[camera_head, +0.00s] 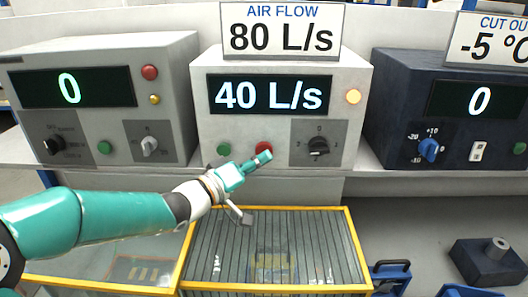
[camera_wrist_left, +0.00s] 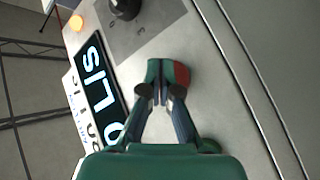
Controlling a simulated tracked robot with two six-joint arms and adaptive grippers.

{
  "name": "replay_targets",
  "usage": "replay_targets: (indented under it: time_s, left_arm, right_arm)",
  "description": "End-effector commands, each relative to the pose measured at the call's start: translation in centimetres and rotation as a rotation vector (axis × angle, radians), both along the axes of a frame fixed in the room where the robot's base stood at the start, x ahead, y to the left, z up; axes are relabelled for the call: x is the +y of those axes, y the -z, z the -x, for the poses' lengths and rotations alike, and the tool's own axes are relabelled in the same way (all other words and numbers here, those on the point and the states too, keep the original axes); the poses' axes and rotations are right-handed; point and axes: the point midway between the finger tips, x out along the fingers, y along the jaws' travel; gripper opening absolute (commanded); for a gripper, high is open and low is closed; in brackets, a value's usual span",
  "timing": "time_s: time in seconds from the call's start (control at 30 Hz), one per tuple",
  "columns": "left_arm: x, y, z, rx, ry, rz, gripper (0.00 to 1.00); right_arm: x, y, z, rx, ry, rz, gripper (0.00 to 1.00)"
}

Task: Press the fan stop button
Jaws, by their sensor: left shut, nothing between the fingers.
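The middle light-grey unit (camera_head: 205,85) has a display (camera_head: 270,95) reading "40 L/s". Its red button (camera_head: 264,147) is low on the front panel, right of a green button (camera_head: 224,149). My left gripper (camera_head: 262,158) is shut and empty, its tips just in front of and below the red button. In the left wrist view, the shut fingertips (camera_wrist_left: 168,75) cover part of the red button (camera_wrist_left: 183,76), which shows along their right side. The green button (camera_wrist_left: 208,146) is lower right, partly hidden. I cannot tell whether the tips touch the red button. My right gripper is not in view.
A sign (camera_head: 282,30) above reads "AIR FLOW 80 L/s". A black knob (camera_head: 318,146) and a lit amber lamp (camera_head: 353,96) are on the same panel. A grey unit (camera_head: 165,90) stands left, a dark unit (camera_head: 400,90) right. A yellow-framed grille (camera_head: 300,250) lies below.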

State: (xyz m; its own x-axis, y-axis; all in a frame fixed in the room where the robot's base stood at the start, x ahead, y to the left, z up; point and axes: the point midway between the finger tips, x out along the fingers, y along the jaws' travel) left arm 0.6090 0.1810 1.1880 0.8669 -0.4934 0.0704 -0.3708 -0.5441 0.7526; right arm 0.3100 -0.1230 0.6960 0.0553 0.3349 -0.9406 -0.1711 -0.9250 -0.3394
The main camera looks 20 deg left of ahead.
Motion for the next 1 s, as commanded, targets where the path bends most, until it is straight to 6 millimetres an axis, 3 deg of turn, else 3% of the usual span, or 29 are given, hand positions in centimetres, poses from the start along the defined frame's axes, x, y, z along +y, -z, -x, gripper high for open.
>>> replay_targets:
  time_s: [1.0]
  left_arm:
    - [0.22,-0.02,-0.71,-0.001,-0.001,0.0,0.0]
  right_arm:
    - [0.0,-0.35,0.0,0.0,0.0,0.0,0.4]
